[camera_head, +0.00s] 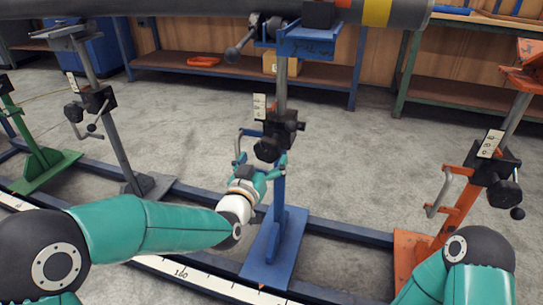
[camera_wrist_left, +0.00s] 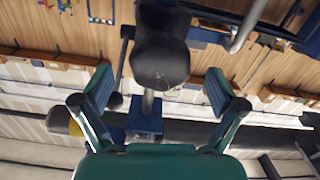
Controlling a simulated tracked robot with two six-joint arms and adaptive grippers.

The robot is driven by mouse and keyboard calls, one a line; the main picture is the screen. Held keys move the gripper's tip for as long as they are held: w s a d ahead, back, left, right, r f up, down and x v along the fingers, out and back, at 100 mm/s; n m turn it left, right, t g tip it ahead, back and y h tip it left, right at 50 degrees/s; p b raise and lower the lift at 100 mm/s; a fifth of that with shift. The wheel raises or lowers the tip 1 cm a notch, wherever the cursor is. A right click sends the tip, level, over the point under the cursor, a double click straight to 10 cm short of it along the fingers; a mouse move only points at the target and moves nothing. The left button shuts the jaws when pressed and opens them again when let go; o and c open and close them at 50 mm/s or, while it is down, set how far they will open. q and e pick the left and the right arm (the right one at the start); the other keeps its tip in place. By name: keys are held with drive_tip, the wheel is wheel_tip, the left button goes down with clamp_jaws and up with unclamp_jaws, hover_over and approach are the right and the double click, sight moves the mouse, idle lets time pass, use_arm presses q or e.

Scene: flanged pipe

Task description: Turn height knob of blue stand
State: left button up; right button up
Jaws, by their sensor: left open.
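The blue stand (camera_head: 278,225) stands upright at the centre of the head view, under a large pipe. Its black knob (camera_head: 267,149) sits at the front of the black clamp block on its post. My left gripper (camera_head: 264,150) is open, with its teal fingers around or just short of the knob. In the left wrist view the rounded black knob (camera_wrist_left: 160,62) shows between and beyond the two spread fingertips (camera_wrist_left: 160,80), with a visible gap on each side. I cannot tell the exact depth. My right arm shows at the lower right, but its gripper is out of view.
A grey bar handle (camera_head: 238,148) is close to the left of the gripper. A grey stand (camera_head: 118,140) and a green stand (camera_head: 40,160) are at left, an orange stand (camera_head: 458,205) at right. The pipe (camera_head: 200,8) crosses above. A ruled rail (camera_head: 190,276) runs along the floor.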

sight(266, 154)
use_arm(q)
drive_tip(key=shift+x, duration=1.65)
